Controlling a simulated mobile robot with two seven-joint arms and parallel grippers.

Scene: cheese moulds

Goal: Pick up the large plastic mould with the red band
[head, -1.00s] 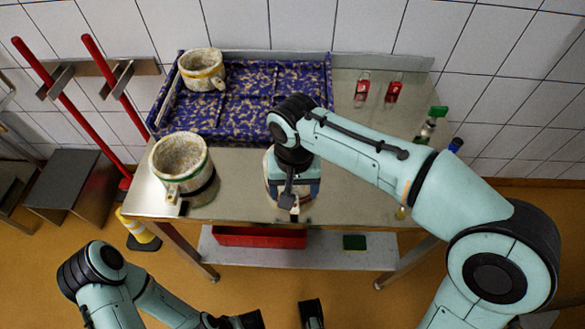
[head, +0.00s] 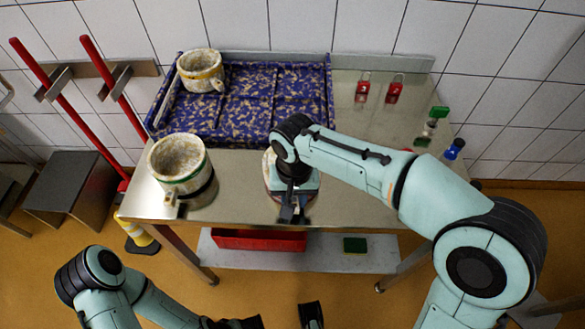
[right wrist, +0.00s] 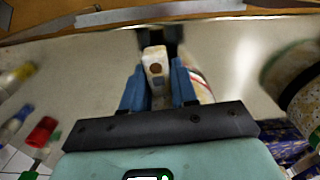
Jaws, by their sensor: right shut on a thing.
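My right gripper (head: 290,205) is over the front middle of the steel table. In the right wrist view, its blue fingers (right wrist: 158,85) are shut on the cream handle of a mould. A red stripe on this mould (right wrist: 197,80) shows beside the right finger. My left gripper (head: 270,320) is low at the bottom edge, partly cut off, away from the table.
A green-banded mould (head: 180,163) stands to the left on the steel table (head: 345,190). A yellow-banded mould (head: 202,70) stands in the blue patterned tray (head: 325,85) behind. Red-tagged items (head: 394,92) and bottles (head: 455,148) are at the right.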

